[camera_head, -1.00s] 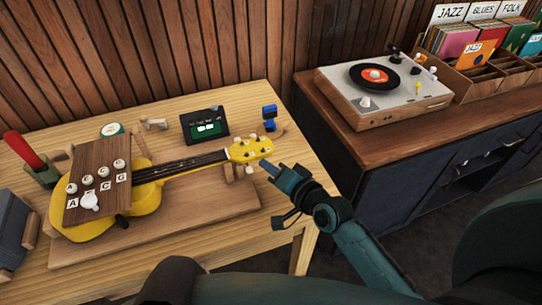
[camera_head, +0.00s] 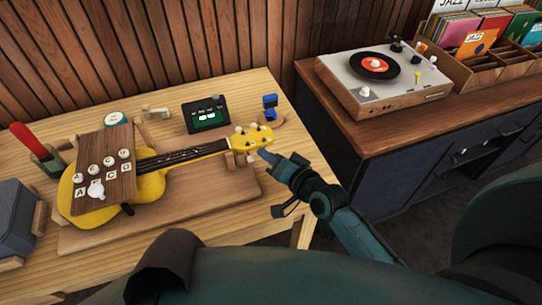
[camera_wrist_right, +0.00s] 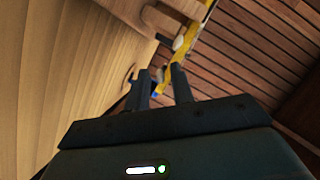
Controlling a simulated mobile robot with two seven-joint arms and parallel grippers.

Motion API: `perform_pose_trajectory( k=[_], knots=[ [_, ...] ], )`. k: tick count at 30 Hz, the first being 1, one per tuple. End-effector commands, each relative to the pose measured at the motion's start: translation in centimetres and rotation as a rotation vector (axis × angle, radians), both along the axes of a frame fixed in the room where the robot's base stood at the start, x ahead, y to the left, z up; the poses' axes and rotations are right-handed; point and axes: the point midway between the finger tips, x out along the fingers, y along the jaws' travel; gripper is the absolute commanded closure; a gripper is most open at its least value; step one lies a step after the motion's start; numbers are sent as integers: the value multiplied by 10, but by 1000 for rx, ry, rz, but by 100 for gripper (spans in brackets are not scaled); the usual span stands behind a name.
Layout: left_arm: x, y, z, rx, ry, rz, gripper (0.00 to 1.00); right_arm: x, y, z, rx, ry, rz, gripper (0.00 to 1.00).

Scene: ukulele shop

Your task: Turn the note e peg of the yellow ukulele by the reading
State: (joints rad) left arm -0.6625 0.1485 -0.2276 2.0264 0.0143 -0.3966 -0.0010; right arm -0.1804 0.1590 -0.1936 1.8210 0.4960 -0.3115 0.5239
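The yellow ukulele (camera_head: 152,187) lies on a wooden stand board with its neck pointing right. Its yellow headstock (camera_head: 258,137) carries several pale pegs; it also shows in the right wrist view (camera_wrist_right: 190,37). I cannot tell which peg is note E. My right gripper (camera_head: 266,158) is just right of and below the headstock. In the right wrist view its two fingers (camera_wrist_right: 160,82) are apart, with a pale peg and some yellow showing between or beyond the tips; contact is unclear. The tuner (camera_head: 207,114) stands behind the neck, its reading too small to make out. My left gripper is not in view.
A brown board (camera_head: 107,158) with white knobs and note letters covers part of the ukulele's body. A blue object (camera_head: 269,107) stands behind the headstock. A record player (camera_head: 385,76) sits on the dark cabinet at right. A gap separates table and cabinet.

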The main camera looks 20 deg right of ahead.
Motion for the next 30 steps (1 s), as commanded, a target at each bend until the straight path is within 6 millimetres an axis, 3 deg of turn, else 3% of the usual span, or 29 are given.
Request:
perform_pose_trajectory(
  k=[9, 13, 24, 30],
  knots=[
    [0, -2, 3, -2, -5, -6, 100, -1, 0, 0, 1, 0, 0, 70],
    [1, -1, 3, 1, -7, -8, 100, -10, -3, 2, 0, 2, 0, 70],
    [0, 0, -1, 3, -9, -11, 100, -81, -29, 20, -1, 3, 1, 70],
    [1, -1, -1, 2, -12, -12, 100, -109, -39, 28, -1, 2, 0, 70]
  ],
)
